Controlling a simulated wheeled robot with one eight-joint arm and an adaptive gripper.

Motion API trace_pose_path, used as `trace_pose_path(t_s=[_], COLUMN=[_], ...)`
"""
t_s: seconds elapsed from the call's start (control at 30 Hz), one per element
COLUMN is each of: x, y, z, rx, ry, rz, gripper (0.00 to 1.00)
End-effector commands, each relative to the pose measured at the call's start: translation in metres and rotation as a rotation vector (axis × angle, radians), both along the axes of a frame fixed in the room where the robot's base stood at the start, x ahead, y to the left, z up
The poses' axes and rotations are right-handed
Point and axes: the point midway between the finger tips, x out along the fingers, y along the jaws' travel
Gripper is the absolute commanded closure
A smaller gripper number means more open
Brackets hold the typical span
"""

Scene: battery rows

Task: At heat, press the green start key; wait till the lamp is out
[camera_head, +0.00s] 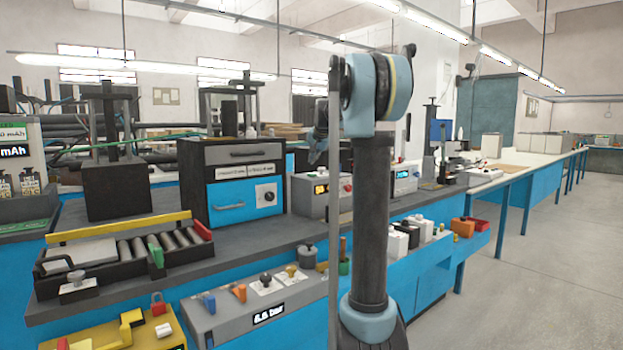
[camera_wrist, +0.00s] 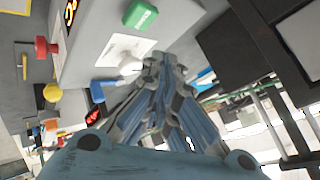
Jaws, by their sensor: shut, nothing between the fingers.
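In the wrist view, a green key (camera_wrist: 141,14) stands on the face of a pale grey box (camera_wrist: 95,60), near a white printed label (camera_wrist: 120,47). An amber display (camera_wrist: 70,18) is lit on the same box. A pale rounded piece (camera_wrist: 130,66) sits beside the label; I cannot tell if it is the lamp. My gripper (camera_wrist: 163,62) is shut and empty, its tips overlapping the label area in the picture, below the green key. I cannot tell whether it touches anything. In the head view the box (camera_head: 310,197) is partly behind my arm, and its green key is hidden.
A red mushroom button (camera_wrist: 42,47) and a blue key (camera_wrist: 104,88) are close by. In the head view, a black-and-blue oven-like unit (camera_head: 233,183) stands left of the box. A roller tray (camera_head: 130,257) lies further left. The floor at right is clear.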

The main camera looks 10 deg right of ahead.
Motion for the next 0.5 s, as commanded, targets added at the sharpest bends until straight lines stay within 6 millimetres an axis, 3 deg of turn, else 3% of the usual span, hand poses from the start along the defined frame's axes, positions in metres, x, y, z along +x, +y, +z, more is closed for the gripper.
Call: trace_pose_path(t_s=[0.2,0.5], x=[0.000,0.000], y=[0.000,0.000], z=[-0.020,-0.029], rx=[0.000,0.000], ry=[0.000,0.000], rz=[0.000,0.000], gripper=[1.00,1.00])
